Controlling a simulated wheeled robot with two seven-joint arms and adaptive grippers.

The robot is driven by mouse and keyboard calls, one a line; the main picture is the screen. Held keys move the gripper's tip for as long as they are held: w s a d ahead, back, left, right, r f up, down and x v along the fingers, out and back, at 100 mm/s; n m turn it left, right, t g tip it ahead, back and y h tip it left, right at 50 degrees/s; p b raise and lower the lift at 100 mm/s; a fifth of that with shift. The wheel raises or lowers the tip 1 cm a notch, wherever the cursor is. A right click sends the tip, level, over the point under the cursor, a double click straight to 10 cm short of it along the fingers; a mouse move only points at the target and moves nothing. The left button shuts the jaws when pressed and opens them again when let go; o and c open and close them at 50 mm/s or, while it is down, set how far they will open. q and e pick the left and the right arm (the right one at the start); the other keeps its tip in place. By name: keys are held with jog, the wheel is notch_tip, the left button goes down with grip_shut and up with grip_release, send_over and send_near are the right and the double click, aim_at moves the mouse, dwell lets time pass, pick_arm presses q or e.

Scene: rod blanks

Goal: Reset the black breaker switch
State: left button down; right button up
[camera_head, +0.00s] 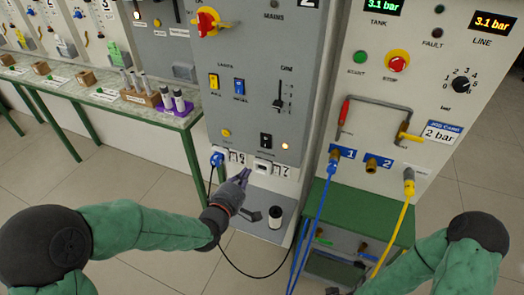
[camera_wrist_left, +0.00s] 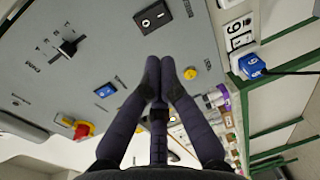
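A black switch (camera_head: 266,140), which looks like the breaker switch, sits low on the grey control panel (camera_head: 240,50), right of a small yellow button (camera_head: 226,132). It also shows near the top of the left wrist view (camera_wrist_left: 153,17), beyond my fingertips. Its position is too small to tell. My left gripper (camera_head: 241,180) is below the panel's lower part, apart from the switch. In the left wrist view the fingers of this gripper (camera_wrist_left: 160,67) meet at their tips with nothing between them. My right arm shows at the lower right, but its gripper is out of view.
A blue plug (camera_head: 217,158) with a dark cable hangs beside number plates. Blue and yellow switches (camera_head: 239,86), a slider lever (camera_head: 279,95) and a red rotary handle (camera_head: 207,22) share the panel. Blue and yellow hoses (camera_head: 403,220) hang right. A green-legged bench (camera_head: 190,117) stands left.

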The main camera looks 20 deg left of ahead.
aim_at(265, 145)
pick_arm(q)
jog(key=shift+w, duration=0.1)
dwell(0.3)
jog(key=w+b, duration=0.1)
jog(key=w, duration=0.3)
jog(key=w+f+b, duration=0.1)
jog(key=w, duration=0.4)
jog(key=w+d+b, duration=0.1)
jog(key=w, duration=0.3)
jog(key=shift+w+f, duration=0.35)
